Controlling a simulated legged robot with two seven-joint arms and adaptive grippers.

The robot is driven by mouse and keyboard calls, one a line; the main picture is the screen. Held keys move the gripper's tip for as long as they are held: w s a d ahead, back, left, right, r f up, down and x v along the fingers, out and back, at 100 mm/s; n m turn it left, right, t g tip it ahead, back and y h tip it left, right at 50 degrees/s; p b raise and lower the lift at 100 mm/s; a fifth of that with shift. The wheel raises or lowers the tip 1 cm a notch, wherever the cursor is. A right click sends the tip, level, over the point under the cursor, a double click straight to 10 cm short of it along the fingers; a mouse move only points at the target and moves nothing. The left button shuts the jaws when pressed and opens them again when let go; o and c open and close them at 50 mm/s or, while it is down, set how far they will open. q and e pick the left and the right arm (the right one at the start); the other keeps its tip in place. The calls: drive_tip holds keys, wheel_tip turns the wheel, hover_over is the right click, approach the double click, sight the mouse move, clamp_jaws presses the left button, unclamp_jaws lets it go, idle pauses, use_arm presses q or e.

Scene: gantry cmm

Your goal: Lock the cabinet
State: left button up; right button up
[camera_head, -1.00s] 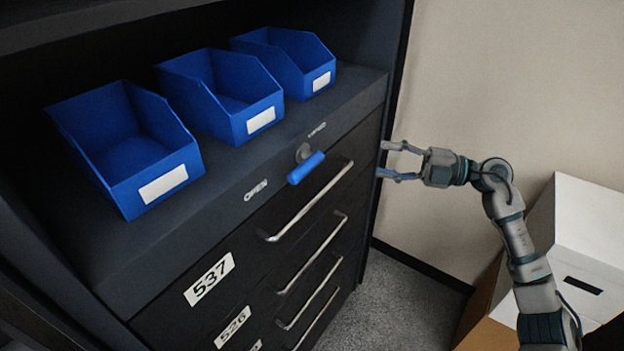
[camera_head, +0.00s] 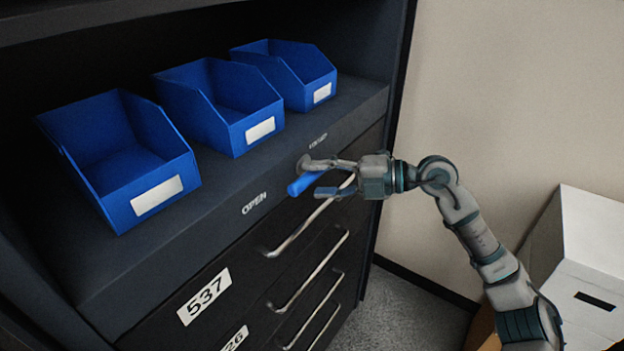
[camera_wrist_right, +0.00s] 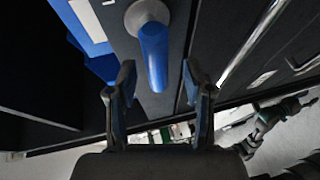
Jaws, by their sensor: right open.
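The dark cabinet (camera_head: 100,283) has a blue lock handle (camera_head: 303,184) on a round grey hub on its top front panel. The handle points down and left, between the word OPEN (camera_head: 254,203) and a second label (camera_head: 318,141) too blurred to read. My right gripper (camera_head: 314,178) is open at the handle, and its upper finger partly covers the hub. In the right wrist view the handle (camera_wrist_right: 154,55) lies ahead of and between the spread fingers (camera_wrist_right: 160,85), with gaps visible on both sides. My left gripper is not seen.
Blue bins (camera_head: 148,178) stand on the ledge above the panel. Drawers with metal bar handles (camera_head: 308,282) and a 537 label (camera_head: 205,296) are below the lock. White boxes (camera_head: 590,250) stand at right by the pale wall. Carpet shows between them and the cabinet.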

sight(314, 180)
drive_tip(key=x, duration=0.3)
drive_tip(key=shift+s+r, duration=0.15)
drive_tip(key=shift+a, duration=0.5)
drive_tip(key=shift+d, duration=0.3)
drive_tip(key=shift+c, duration=1.2)
drive_tip(key=shift+d, duration=0.15)
clamp_jaws()
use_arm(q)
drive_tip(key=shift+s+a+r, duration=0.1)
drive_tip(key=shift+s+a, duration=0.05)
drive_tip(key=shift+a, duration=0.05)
